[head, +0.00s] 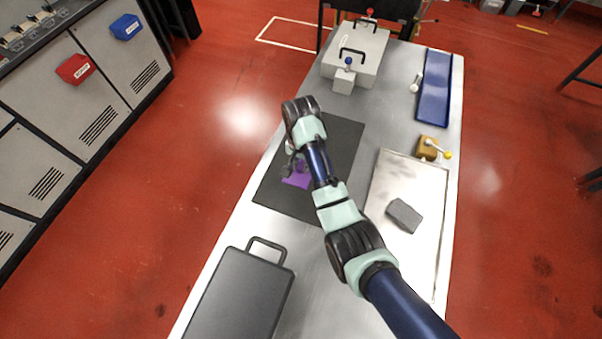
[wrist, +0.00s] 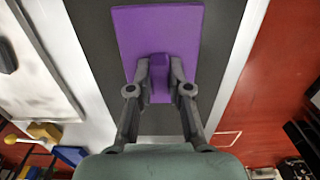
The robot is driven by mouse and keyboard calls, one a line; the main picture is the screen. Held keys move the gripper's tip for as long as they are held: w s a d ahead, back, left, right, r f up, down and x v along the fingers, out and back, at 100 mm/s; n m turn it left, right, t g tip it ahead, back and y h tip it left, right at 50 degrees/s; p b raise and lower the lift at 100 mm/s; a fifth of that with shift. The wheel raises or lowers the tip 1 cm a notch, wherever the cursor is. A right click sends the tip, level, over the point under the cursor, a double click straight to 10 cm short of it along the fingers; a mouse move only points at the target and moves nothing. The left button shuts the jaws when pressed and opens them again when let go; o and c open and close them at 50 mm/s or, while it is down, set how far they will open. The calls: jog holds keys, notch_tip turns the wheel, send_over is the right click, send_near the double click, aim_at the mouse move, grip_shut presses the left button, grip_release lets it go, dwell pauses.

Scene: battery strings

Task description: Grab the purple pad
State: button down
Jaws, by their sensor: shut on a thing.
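The purple pad (wrist: 158,35) is a flat rectangle with a raised purple grip block in its middle edge area. In the head view the pad (head: 296,181) shows on the black mat (head: 340,148), partly hidden by my arm. In the wrist view my gripper (wrist: 159,80) has its two fingers closed on the purple block, one on each side. In the head view my gripper (head: 297,165) is over the pad, mostly hidden. I cannot tell whether the pad touches the mat or is held just above it.
A metal tray (head: 385,178) with a grey block (head: 404,215) lies right of the mat. A dark grey case (head: 240,300) stands in front. A blue tray (head: 435,90), a grey box with handle (head: 360,52) and a brown block (head: 432,146) are farther back.

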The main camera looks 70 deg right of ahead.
notch_tip(320, 180, up, 10)
jog(key=p, duration=0.6)
jog(key=shift+r, duration=0.15)
